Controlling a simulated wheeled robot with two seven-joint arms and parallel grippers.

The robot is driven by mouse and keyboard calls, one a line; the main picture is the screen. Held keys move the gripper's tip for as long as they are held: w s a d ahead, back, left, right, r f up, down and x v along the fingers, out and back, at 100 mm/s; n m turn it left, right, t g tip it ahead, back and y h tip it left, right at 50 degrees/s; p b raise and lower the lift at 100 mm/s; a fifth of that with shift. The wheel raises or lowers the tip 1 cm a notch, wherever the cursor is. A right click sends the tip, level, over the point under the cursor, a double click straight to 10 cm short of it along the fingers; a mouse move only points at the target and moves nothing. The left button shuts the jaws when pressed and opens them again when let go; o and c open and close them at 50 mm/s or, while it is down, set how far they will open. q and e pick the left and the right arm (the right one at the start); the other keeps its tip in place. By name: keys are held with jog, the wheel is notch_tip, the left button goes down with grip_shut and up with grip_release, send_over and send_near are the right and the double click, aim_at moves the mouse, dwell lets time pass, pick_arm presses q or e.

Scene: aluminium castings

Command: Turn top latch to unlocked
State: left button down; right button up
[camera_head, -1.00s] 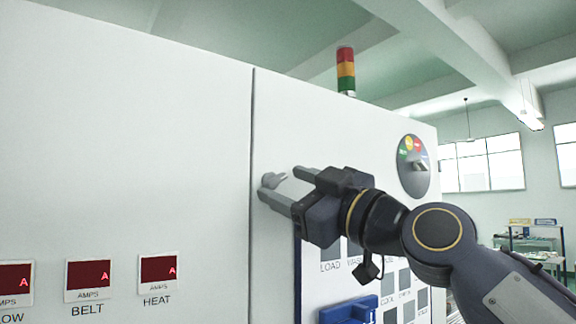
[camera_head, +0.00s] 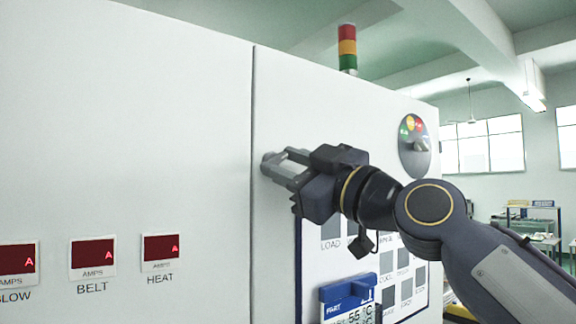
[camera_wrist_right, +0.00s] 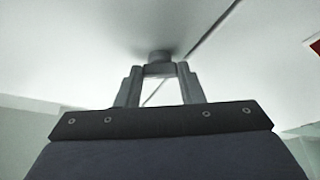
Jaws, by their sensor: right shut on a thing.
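The top latch (camera_head: 268,158) is a small grey knob on the white cabinet front, just right of the vertical panel seam. In the right wrist view the latch (camera_wrist_right: 160,57) shows as a grey round boss beyond the fingertips. My right gripper (camera_head: 278,166) is at the latch, its fingers closed on it and hiding most of it. In the right wrist view the fingers of my right gripper (camera_wrist_right: 159,70) stand either side of the latch. The latch's exact angle is hard to tell. My left gripper is not in view.
A round dial (camera_head: 414,146) with coloured marks sits at the upper right of the cabinet (camera_head: 130,130). A blue part display (camera_head: 348,300) and a button panel lie below my right arm. A signal tower (camera_head: 347,48) stands on top. Red ampere displays (camera_head: 93,254) are at lower left.

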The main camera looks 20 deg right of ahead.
jog(key=shift+n+g+y+b, duration=0.4)
jog(key=shift+n+g+b, duration=0.25)
jog(key=shift+n, duration=0.85)
jog(key=shift+d+r+n+g, duration=0.1)
jog(key=shift+n+g, duration=0.25)
jog(key=shift+n, duration=0.75)
jog(key=n, duration=0.1)
jog(key=n+g, duration=0.1)
jog(key=n, duration=0.1)
jog(key=shift+w+r+y+p, duration=0.1)
jog(key=shift+r+y+p, duration=0.1)
jog(key=shift+y+p, duration=0.15)
jog(key=n+g+p, duration=0.1)
jog(key=n, duration=0.1)
jog(key=shift+d+r+n, duration=0.1)
jog(key=shift+r+n, duration=0.05)
jog(key=shift+n, duration=0.15)
jog(key=shift+n+g+h+p, duration=0.45)
jog(key=shift+n+g+p, duration=0.25)
jog(key=shift+n, duration=0.5)
jog(key=o, duration=1)
